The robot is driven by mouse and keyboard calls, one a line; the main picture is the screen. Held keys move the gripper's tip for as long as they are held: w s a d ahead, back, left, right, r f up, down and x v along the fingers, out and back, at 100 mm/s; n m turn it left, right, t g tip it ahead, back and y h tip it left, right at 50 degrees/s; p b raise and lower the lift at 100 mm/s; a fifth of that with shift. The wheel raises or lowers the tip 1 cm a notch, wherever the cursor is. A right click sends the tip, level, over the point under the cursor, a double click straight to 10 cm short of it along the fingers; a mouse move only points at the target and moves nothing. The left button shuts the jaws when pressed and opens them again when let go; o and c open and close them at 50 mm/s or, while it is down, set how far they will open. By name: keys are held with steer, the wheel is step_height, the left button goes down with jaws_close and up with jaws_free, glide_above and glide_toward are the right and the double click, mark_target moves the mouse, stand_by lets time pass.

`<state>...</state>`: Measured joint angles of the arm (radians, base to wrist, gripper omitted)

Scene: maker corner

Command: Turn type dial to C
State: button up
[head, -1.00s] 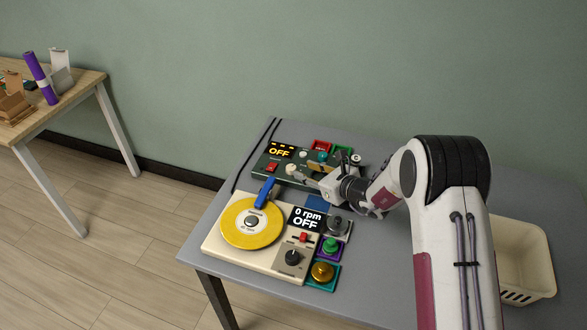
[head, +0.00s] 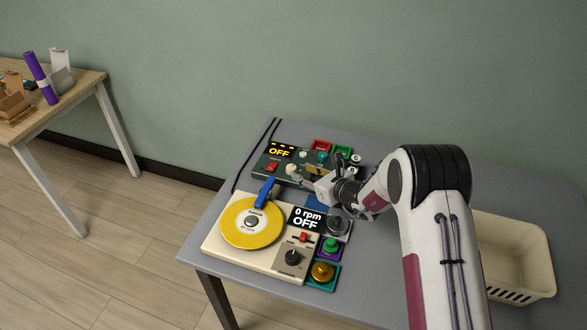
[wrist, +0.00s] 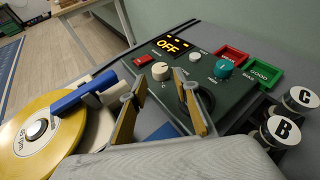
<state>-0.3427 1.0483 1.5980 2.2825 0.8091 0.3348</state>
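The dark green tester (wrist: 222,112) has an orange OFF display (wrist: 171,46), and it also shows in the head view (head: 283,161). On its face a round cream dial (wrist: 160,71) sits near a small letter C. A black knob (wrist: 206,101) is partly hidden behind my right finger. I cannot read which of these is the type dial. My gripper (wrist: 157,84) is open over the panel, its two fingers apart with the cream dial beyond and between their tips. In the head view my gripper (head: 311,181) is at the tester's front right; contact is unclear.
The turntable unit (head: 220,243) with yellow disc and blue arm (wrist: 83,97) lies close in front. Red BEAM-like (wrist: 229,58) and green GOOD (wrist: 264,73) trays are behind right. Cylinders marked C (wrist: 299,99) and B (wrist: 281,131) stand at right. A cream basket (head: 520,275) is right.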

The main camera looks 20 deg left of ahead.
mark_target(292, 168)
steer(key=shift+x, duration=3.05)
steer(key=c, duration=0.8)
